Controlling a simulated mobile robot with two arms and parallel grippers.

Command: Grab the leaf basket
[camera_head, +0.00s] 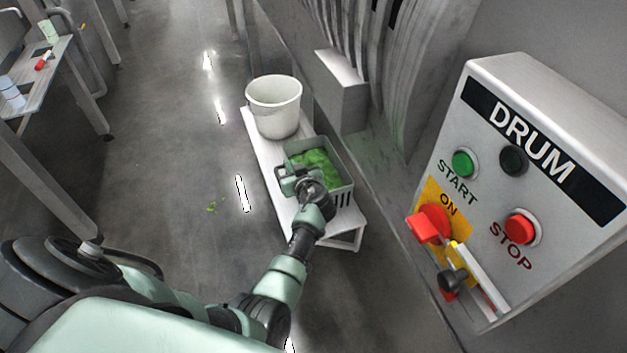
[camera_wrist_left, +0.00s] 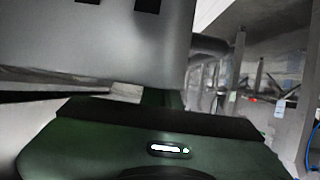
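The leaf basket (camera_head: 343,195) is a grey bin with slotted sides, holding bright green leaves (camera_head: 318,163). It stands on a low white bench. My left gripper (camera_head: 284,174) is at the basket's left side, overlapping its near left rim in the head view. In the left wrist view, a grey slotted wall that looks like the basket (camera_wrist_left: 110,45) fills the upper left, very close to my gripper body. The fingertips are not clearly visible, so I cannot tell whether they hold the rim. My right gripper is not in view.
A white bucket (camera_head: 274,107) stands behind the basket on the white bench (camera_head: 257,138). A DRUM control box (camera_head: 535,120) with buttons and a red switch is at right. A table (camera_head: 38,82) is at far left.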

